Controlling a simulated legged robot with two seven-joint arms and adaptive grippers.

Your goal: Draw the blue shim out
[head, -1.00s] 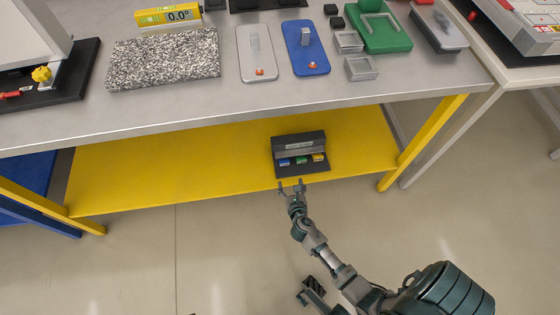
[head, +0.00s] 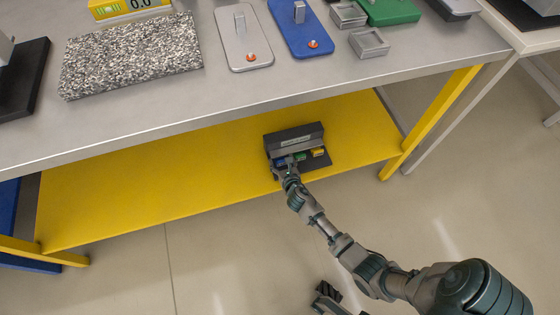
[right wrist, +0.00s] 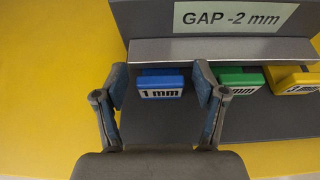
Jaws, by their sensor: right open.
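The blue shim (right wrist: 162,84), labelled "1 mm", sticks out from under the front ledge of a dark grey holder (right wrist: 150,50) with a "GAP -2 mm" label. In the head view the holder (head: 293,137) stands on the yellow lower shelf, and the blue shim (head: 281,161) is partly covered by my gripper. My right gripper (right wrist: 160,74) is open, with one finger on each side of the blue shim and visible space at both sides. In the head view my right gripper (head: 284,167) is at the holder's front left.
A green shim (right wrist: 240,82) sits just right of the right finger, and a yellow shim (right wrist: 293,80) is further right. The grey tabletop (head: 130,115) hangs above the yellow shelf (head: 150,185). A yellow table leg (head: 430,120) stands right of the holder. The shelf left of it is clear.

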